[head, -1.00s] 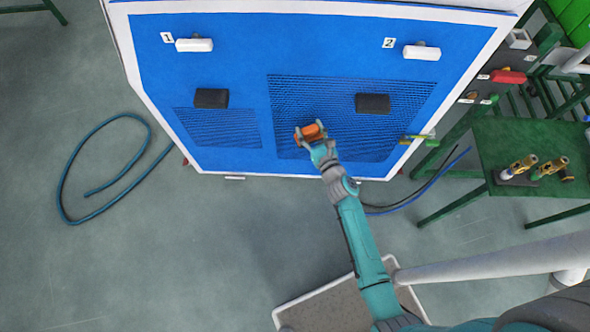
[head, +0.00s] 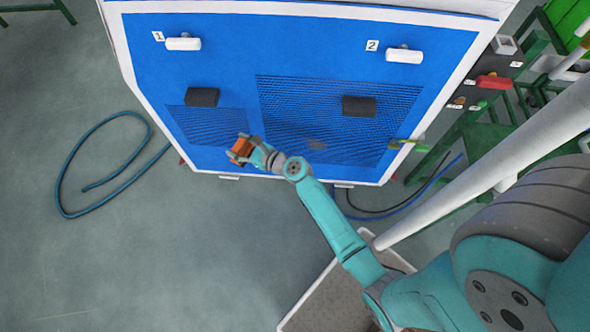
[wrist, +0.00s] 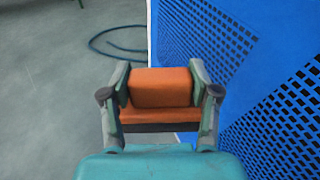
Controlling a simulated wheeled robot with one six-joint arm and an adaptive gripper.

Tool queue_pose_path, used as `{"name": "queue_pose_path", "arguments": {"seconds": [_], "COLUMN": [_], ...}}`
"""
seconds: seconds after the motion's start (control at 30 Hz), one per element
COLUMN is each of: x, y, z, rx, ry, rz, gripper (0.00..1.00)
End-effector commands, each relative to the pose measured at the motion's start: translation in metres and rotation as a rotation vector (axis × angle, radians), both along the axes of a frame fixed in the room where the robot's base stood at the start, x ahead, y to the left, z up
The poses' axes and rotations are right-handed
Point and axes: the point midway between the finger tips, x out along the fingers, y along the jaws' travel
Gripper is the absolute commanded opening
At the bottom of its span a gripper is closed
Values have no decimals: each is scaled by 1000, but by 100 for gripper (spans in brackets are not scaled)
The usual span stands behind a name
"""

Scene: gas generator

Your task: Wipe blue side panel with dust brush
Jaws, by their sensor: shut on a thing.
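The blue side panel (head: 225,60) stands upright in front of me, with a small vent grille (head: 215,122) at left and a larger one (head: 290,95) at right. My gripper (head: 240,150) is at the panel's lower left part, between the two grilles. It is shut on the orange dust brush (head: 237,148). In the wrist view the brush (wrist: 162,88) sits between both fingers, its dark underside edge showing below the orange body. The panel (wrist: 235,45) is close on the right there. I cannot tell whether the bristles touch it. A greyish smudge (head: 317,144) shows on the larger grille.
Two white handles (head: 183,43) (head: 404,55) and two black handles (head: 202,97) (head: 359,106) stick out from the panel. A yellow-green valve (head: 408,144) is at the lower right edge. A hose (head: 62,180) lies on the floor at left. A green table stands at right.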

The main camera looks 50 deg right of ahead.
Motion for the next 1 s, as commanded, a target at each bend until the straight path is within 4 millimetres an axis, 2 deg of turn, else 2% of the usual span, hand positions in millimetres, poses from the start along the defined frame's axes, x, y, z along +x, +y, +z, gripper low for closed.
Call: {"name": "queue_pose_path", "arguments": {"seconds": [0.27,0.47,0.73,0.9,1.0], "x": [-1,-15,-53,-90,-111], "y": [1,-3,-27,-57,-76], "z": [-28,-69,-131,-169,-185], "rx": [-218,-498,-933,-1189,-1303], "ry": [215,341,364,315,280], "rz": [349,709,1103,1259,1307], "gripper": [19,19,19,19,19]}}
